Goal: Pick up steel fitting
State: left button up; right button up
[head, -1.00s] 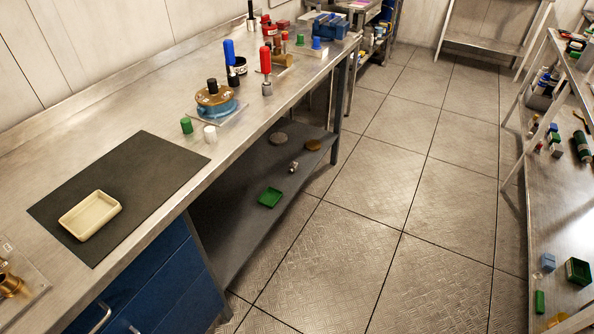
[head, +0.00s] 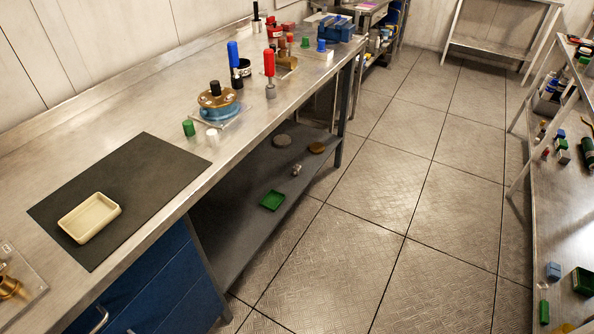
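A small silvery fitting (head: 296,169) lies on the dark lower shelf (head: 245,224) under the steel workbench. It sits between a green tray (head: 272,201) in front and two flat discs behind, one grey (head: 281,141) and one brown (head: 316,148). It is small in the head view, so I cannot make out its exact shape. Neither of my grippers shows in the head view.
On the bench top (head: 140,110) lie a black mat (head: 150,185) with a cream tray (head: 89,217), a brass-and-blue pump unit (head: 219,103) and several coloured tools. A metal shelf rack (head: 560,225) stands at right. The tiled floor (head: 400,200) between is clear.

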aim_at(296, 171)
jog(key=i+l, duration=0.3)
jog(key=i, duration=0.2)
jog(key=i+l+u, duration=0.1)
jog(key=i+l, duration=0.15)
jog(key=i, duration=0.25)
jog(key=i+l, duration=0.3)
jog(key=i, duration=0.2)
jog(key=u, duration=0.05)
